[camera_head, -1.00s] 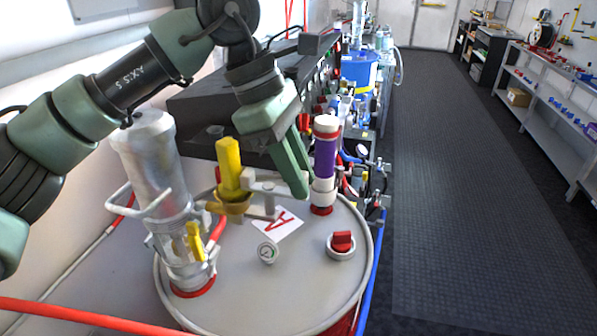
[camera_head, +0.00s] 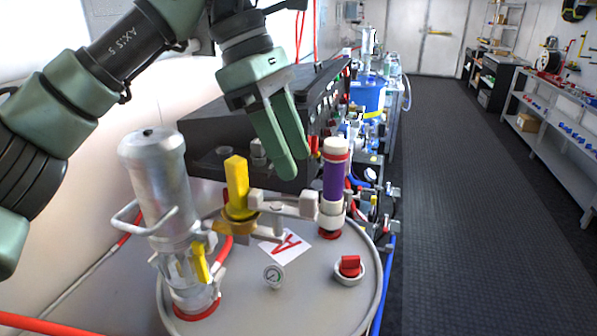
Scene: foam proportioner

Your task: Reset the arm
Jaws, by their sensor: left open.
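My left arm comes in from the left and bends down over the drum top. My left gripper (camera_head: 281,158) is open and empty, its two green fingers pointing down. It hangs above and behind the yellow valve handle (camera_head: 237,183) and to the left of the purple-banded cylinder (camera_head: 335,180), apart from both in the picture. The yellow handle stands upright on its yellow fitting. My right gripper is not in view.
A dark panel box (camera_head: 215,125) stands behind. The dark floor (camera_head: 465,220) at right is clear.

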